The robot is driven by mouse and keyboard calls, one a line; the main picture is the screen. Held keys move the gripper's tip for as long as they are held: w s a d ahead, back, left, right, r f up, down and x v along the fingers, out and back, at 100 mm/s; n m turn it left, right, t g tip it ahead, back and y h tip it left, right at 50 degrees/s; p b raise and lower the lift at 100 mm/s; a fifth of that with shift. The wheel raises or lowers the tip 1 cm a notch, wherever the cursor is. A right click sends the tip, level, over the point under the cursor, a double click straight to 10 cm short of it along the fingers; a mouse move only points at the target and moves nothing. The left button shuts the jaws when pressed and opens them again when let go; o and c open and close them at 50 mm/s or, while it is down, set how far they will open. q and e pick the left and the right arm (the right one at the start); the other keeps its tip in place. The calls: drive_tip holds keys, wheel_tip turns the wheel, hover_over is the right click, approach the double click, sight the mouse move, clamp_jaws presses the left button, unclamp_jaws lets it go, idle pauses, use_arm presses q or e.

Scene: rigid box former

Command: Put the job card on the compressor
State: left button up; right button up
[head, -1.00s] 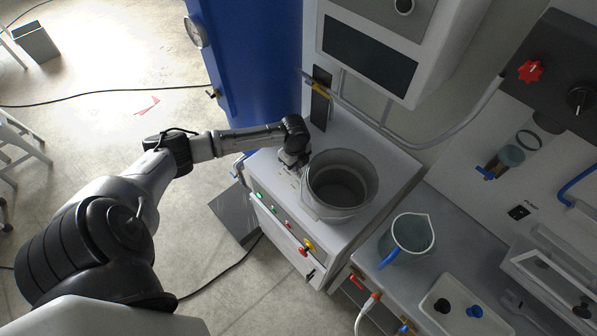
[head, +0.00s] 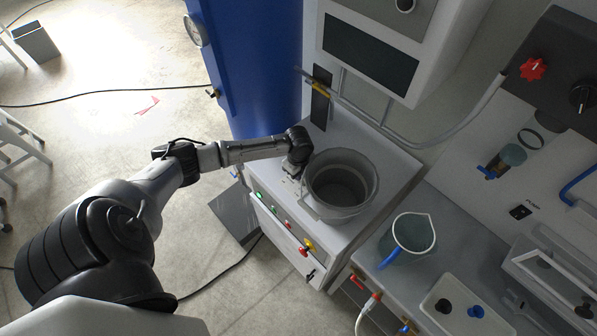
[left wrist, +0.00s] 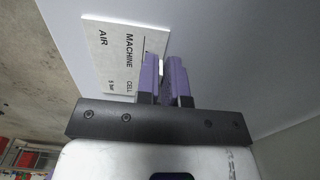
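A white card (left wrist: 112,55) printed "AIR", "MACHINE", "CELL" and "5 bar" shows in the left wrist view, against a pale flat surface. My left gripper (left wrist: 164,62) has its two purple fingers close together at the card's right part, with a narrow gap between them. The near finger covers part of the card, and I cannot tell whether they grip it. In the head view my left gripper (head: 293,172) is low over the white cabinet top (head: 345,226), just left of a grey bucket; its fingertips and the card are too small to make out. No thing is clearly identifiable as the compressor. My right gripper is not in view.
The grey bucket (head: 341,184) stands on the cabinet top close to my left gripper. Buttons (head: 285,222) line the cabinet's front. A jug (head: 409,237) stands on the counter to the right. A blue cabinet (head: 250,65) and a screen housing (head: 370,52) rise behind.

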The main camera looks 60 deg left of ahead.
use_arm(q)
drive_tip(key=o, duration=0.3)
wheel_tip(320, 180, up, 12)
drive_tip(key=shift+r+p, duration=0.15)
drive_tip(key=shift+p, duration=0.75)
idle(0.4)
